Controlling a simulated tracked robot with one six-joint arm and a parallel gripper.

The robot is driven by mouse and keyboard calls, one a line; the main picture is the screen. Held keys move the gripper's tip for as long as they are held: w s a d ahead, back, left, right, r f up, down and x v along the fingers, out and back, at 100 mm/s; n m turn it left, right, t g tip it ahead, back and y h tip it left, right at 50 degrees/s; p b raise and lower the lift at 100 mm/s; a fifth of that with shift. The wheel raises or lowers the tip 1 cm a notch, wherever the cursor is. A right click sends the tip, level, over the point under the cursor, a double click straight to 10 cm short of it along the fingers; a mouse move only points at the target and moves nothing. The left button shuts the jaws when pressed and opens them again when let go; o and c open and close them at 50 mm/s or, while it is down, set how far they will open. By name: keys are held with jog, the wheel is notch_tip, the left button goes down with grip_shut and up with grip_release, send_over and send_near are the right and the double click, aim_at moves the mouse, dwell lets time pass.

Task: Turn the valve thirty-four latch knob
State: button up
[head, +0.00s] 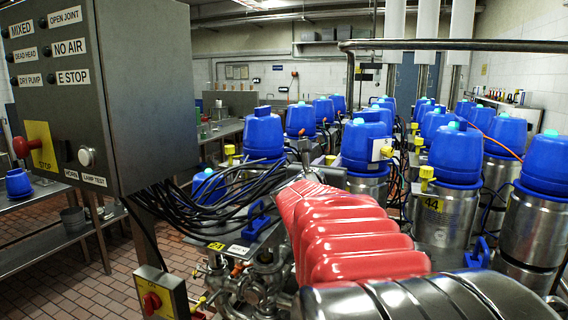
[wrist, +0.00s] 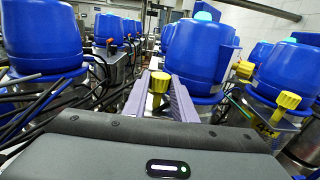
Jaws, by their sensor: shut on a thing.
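In the wrist view my gripper (wrist: 157,90) has its two ribbed grey-purple fingers on either side of a yellow latch knob (wrist: 160,80), shut on it. The knob stands upright on a yellow stem. A tall blue valve head (wrist: 200,55) stands just right of and beyond it. In the head view my gripper (head: 303,162) is small beyond my red-sleeved arm, and the held knob cannot be made out. No number thirty-four plate is readable; a "44" plate (head: 432,205) shows on a steel valve body to the right.
Rows of blue-capped valves (head: 456,153) crowd both sides, with more yellow knobs (wrist: 286,101). Black cables (head: 210,208) bunch left of my arm. A grey control box (head: 90,95) and a red-button box (head: 160,293) stand at the left. The tiled floor (head: 95,280) is open there.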

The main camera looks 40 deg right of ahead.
jog(key=shift+w+m+g, duration=0.1)
jog(key=shift+m+g, duration=0.2)
jog(key=shift+g, duration=0.1)
jog(key=shift+w+m+g+h, duration=0.2)
jog(key=shift+m+g+h, duration=0.15)
jog(key=shift+m+g, duration=0.7)
jog(key=shift+w+m+g+h, duration=0.15)
jog(key=shift+m+g+h, duration=0.3)
jog(key=shift+g, duration=1)
jog(key=m+g, duration=0.2)
jog(key=g, duration=0.1)
jog(key=m+g, duration=0.1)
jog(key=g, duration=0.1)
jog(key=shift+w+m+y, duration=0.25)
jog(key=shift+m+y, duration=0.05)
jog(key=shift+w+d+m+g+y, duration=0.15)
jog(key=shift+m+g+y, duration=0.65)
jog(key=shift+m+g, duration=0.7)
jog(key=shift+w+d+m+g+y, duration=0.15)
jog(key=shift+m+g+y, duration=0.7)
jog(key=shift+g, duration=1.15)
jog(key=shift+m+g+y, duration=0.35)
jog(key=shift+m+g, duration=0.1)
jog(key=shift+g, duration=0.05)
jog(key=shift+w+d+r+m+g+y, duration=0.1)
jog(key=shift+w+m+g+y, duration=0.05)
jog(key=shift+m+g+y, duration=1.15)
jog(key=o, duration=1)
jog(key=shift+o, duration=0.2)
